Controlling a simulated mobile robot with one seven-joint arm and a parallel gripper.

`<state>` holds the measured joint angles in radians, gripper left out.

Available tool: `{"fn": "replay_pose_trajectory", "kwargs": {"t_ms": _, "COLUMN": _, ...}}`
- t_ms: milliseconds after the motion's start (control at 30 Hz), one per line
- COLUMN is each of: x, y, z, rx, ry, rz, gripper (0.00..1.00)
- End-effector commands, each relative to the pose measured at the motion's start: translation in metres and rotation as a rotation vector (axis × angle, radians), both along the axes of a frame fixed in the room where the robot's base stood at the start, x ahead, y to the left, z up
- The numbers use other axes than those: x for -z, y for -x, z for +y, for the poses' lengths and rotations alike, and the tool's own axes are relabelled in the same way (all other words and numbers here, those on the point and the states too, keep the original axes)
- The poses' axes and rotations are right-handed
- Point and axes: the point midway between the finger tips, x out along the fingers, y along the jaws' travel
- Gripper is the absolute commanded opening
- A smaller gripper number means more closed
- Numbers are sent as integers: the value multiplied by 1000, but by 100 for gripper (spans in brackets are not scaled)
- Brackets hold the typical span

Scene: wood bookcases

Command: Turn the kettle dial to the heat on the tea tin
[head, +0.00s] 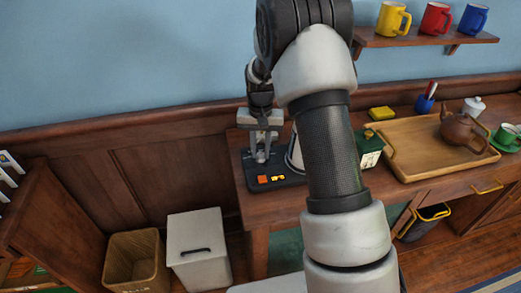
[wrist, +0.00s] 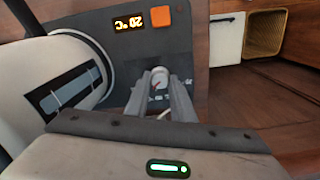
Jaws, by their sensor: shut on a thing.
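The kettle base (head: 262,182) is a dark plate at the left end of the wooden counter, with an orange button and a small lit display. In the wrist view the base (wrist: 185,60) shows its display (wrist: 129,23) upside down, seeming to read 20 °C. My gripper (wrist: 160,82) is shut on the dial (wrist: 159,76), a light round knob with a red mark. The white kettle (wrist: 75,65) stands beside it with a dark level window; my arm hides most of it in the head view. The green tea tin (head: 370,151) has a pale label, too small to read.
A wooden tray (head: 408,172) with a brown teapot (head: 461,123) lies to the right, near a green cup (head: 506,135). A yellow block (head: 381,113) and a blue pen holder (head: 425,104) stand behind. A white bin (head: 199,250) and a basket (head: 133,262) stand on the floor.

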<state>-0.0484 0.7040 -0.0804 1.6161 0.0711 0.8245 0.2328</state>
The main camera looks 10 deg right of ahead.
Motion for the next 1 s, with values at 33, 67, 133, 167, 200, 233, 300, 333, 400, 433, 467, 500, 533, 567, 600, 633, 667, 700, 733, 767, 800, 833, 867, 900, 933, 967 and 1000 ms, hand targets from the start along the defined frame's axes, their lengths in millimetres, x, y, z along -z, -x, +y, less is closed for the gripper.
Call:
{"fn": "replay_pose_trajectory", "kwargs": {"t_ms": 33, "x": -1, "y": 0, "z": 0, "rx": -41, "ry": -1, "rz": 0, "gripper": 0}}
{"fn": "replay_pose_trajectory", "kwargs": {"t_ms": 67, "x": -1, "y": 0, "z": 0, "rx": -68, "ry": -1, "rz": 0, "gripper": 0}}
{"fn": "replay_pose_trajectory", "kwargs": {"t_ms": 133, "x": -1, "y": 0, "z": 0, "rx": -133, "ry": -1, "rz": 0, "gripper": 0}}
{"fn": "replay_pose_trajectory", "kwargs": {"t_ms": 167, "x": -1, "y": 0, "z": 0, "rx": -163, "ry": -1, "rz": 0, "gripper": 0}}
{"fn": "replay_pose_trajectory", "kwargs": {"t_ms": 200, "x": -1, "y": 0, "z": 0, "rx": -202, "ry": -1, "rz": -1, "gripper": 0}}
{"fn": "replay_pose_trajectory", "kwargs": {"t_ms": 233, "x": -1, "y": 0, "z": 0, "rx": -230, "ry": -1, "rz": -1, "gripper": 0}}
{"fn": "replay_pose_trajectory", "kwargs": {"t_ms": 300, "x": -1, "y": 0, "z": 0, "rx": -296, "ry": -1, "rz": -1, "gripper": 0}}
{"fn": "replay_pose_trajectory", "kwargs": {"t_ms": 333, "x": -1, "y": 0, "z": 0, "rx": -325, "ry": -1, "rz": -1, "gripper": 0}}
{"fn": "replay_pose_trajectory", "kwargs": {"t_ms": 400, "x": -1, "y": 0, "z": 0, "rx": -391, "ry": -1, "rz": -1, "gripper": 0}}
{"fn": "replay_pose_trajectory", "kwargs": {"t_ms": 433, "x": -1, "y": 0, "z": 0, "rx": -421, "ry": -1, "rz": -1, "gripper": 0}}
{"fn": "replay_pose_trajectory", "kwargs": {"t_ms": 467, "x": -1, "y": 0, "z": 0, "rx": -449, "ry": -1, "rz": -1, "gripper": 0}}
{"fn": "replay_pose_trajectory", "kwargs": {"t_ms": 500, "x": -1, "y": 0, "z": 0, "rx": -487, "ry": 0, "rz": -1, "gripper": 0}}
{"fn": "replay_pose_trajectory", "kwargs": {"t_ms": 533, "x": -1, "y": 0, "z": 0, "rx": -515, "ry": 0, "rz": -1, "gripper": 0}}
{"fn": "replay_pose_trajectory", "kwargs": {"t_ms": 567, "x": -1, "y": 0, "z": 0, "rx": -543, "ry": -1, "rz": -1, "gripper": 0}}
{"fn": "replay_pose_trajectory", "kwargs": {"t_ms": 600, "x": -1, "y": 0, "z": 0, "rx": -582, "ry": -1, "rz": -1, "gripper": 0}}
{"fn": "replay_pose_trajectory", "kwargs": {"t_ms": 633, "x": -1, "y": 0, "z": 0, "rx": -611, "ry": 0, "rz": -1, "gripper": 0}}
{"fn": "replay_pose_trajectory", "kwargs": {"t_ms": 667, "x": -1, "y": 0, "z": 0, "rx": -640, "ry": 0, "rz": -1, "gripper": 0}}
{"fn": "replay_pose_trajectory", "kwargs": {"t_ms": 700, "x": -1, "y": 0, "z": 0, "rx": -677, "ry": -1, "rz": -1, "gripper": 0}}
{"fn": "replay_pose_trajectory", "kwargs": {"t_ms": 733, "x": -1, "y": 0, "z": 0, "rx": -705, "ry": -1, "rz": -1, "gripper": 0}}
{"fn": "replay_pose_trajectory", "kwargs": {"t_ms": 767, "x": -1, "y": 0, "z": 0, "rx": -734, "ry": -1, "rz": -1, "gripper": 0}}
{"fn": "replay_pose_trajectory", "kwargs": {"t_ms": 800, "x": -1, "y": 0, "z": 0, "rx": -772, "ry": 0, "rz": -1, "gripper": 0}}
{"fn": "replay_pose_trajectory", "kwargs": {"t_ms": 833, "x": -1, "y": 0, "z": 0, "rx": -801, "ry": 0, "rz": -1, "gripper": 0}}
{"fn": "replay_pose_trajectory", "kwargs": {"t_ms": 867, "x": -1, "y": 0, "z": 0, "rx": -829, "ry": -1, "rz": -1, "gripper": 0}}
{"fn": "replay_pose_trajectory", "kwargs": {"t_ms": 900, "x": -1, "y": 0, "z": 0, "rx": -867, "ry": -1, "rz": -1, "gripper": 0}}
{"fn": "replay_pose_trajectory", "kwargs": {"t_ms": 933, "x": -1, "y": 0, "z": 0, "rx": -895, "ry": 0, "rz": -1, "gripper": 0}}
{"fn": "replay_pose_trajectory", "kwargs": {"t_ms": 967, "x": -1, "y": 0, "z": 0, "rx": -924, "ry": 0, "rz": -1, "gripper": 0}}
{"fn": "replay_pose_trajectory", "kwargs": {"t_ms": 1000, "x": -1, "y": 0, "z": 0, "rx": -962, "ry": -1, "rz": -1, "gripper": 0}}
